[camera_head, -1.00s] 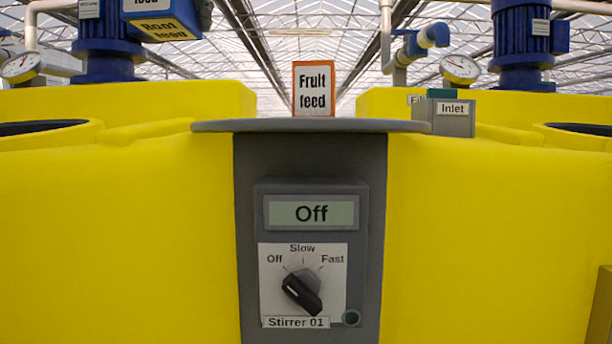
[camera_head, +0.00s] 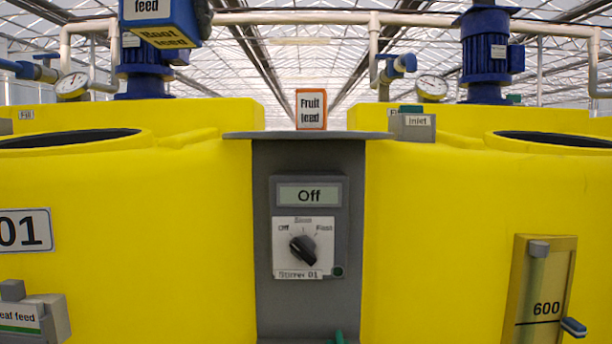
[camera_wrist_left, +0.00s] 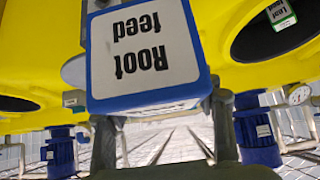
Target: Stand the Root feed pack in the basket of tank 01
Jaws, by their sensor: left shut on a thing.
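The Root feed pack (camera_head: 163,22), blue with a white label and a yellow label, is held high at the upper left of the head view, cut by the top edge. My left gripper (camera_head: 203,18) is shut on it; only a dark part shows there. In the left wrist view the pack (camera_wrist_left: 145,58) appears upside down between the gripper's fingers (camera_wrist_left: 158,108). Tank 01 (camera_head: 150,230) is the yellow tank at left, with a 01 plate and a dark round opening (camera_head: 65,139) on top. I cannot make out a basket in it. My right gripper is not in view.
A Fruit feed pack (camera_head: 311,109) stands on the grey shelf (camera_head: 300,135) above the stirrer panel, whose display reads Off. A Leaf feed pack (camera_wrist_left: 281,14) shows at a dark opening in the wrist view. Blue motors, gauges and pipes rise behind the tanks.

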